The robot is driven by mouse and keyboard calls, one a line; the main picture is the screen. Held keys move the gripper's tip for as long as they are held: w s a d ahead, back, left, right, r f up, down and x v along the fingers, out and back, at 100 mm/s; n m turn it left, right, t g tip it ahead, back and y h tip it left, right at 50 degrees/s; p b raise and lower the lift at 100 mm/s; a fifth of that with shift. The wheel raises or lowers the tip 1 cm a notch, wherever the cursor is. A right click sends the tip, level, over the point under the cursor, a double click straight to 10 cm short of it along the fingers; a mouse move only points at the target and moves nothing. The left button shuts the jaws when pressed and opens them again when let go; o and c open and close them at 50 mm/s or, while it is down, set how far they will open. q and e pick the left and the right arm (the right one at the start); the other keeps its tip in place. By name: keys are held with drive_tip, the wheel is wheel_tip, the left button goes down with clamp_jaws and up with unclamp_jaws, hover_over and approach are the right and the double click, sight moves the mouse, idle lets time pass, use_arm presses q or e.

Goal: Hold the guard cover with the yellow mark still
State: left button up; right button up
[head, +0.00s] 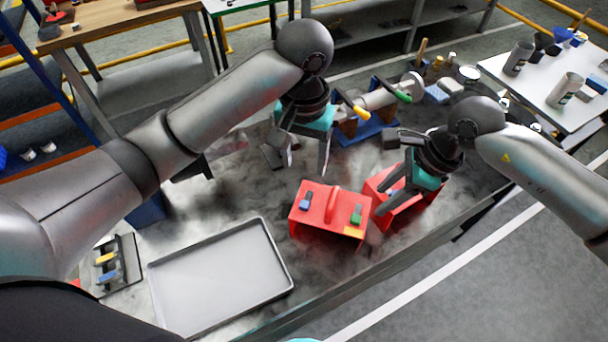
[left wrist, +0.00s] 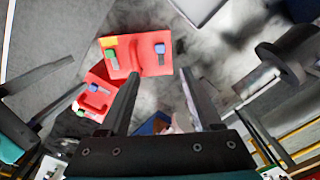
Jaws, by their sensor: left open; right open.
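The guard cover with the yellow mark (head: 318,222) is a red box with a raised red handle, a blue latch, a green latch and a yellow patch at its front right corner. It sits on the grey bench and also shows in the left wrist view (left wrist: 135,62). A second red guard cover (head: 404,208) stands just right of it, partly hidden by my right gripper. My left gripper (head: 299,164) is open and empty, above and behind the marked cover, apart from it. My right gripper (head: 384,176) is open over the second cover; I cannot tell whether it touches.
An empty grey tray (head: 220,278) lies at the front left of the bench, beside a small holder (head: 108,265) with yellow and blue pieces. A shaft assembly on a blue base (head: 366,131) stands behind the covers. A white table (head: 545,85) holds several cups.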

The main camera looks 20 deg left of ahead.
sight(304, 205)
use_arm(q)
wheel_tip(304, 205, down, 15)
drive_tip(key=shift+r, duration=0.1)
idle(0.5)
drive_tip(key=shift+c, duration=0.3)
clamp_jaws()
idle(1.0)
drive_tip(key=shift+c, duration=1)
unclamp_jaws()
clamp_jaws()
idle(0.9)
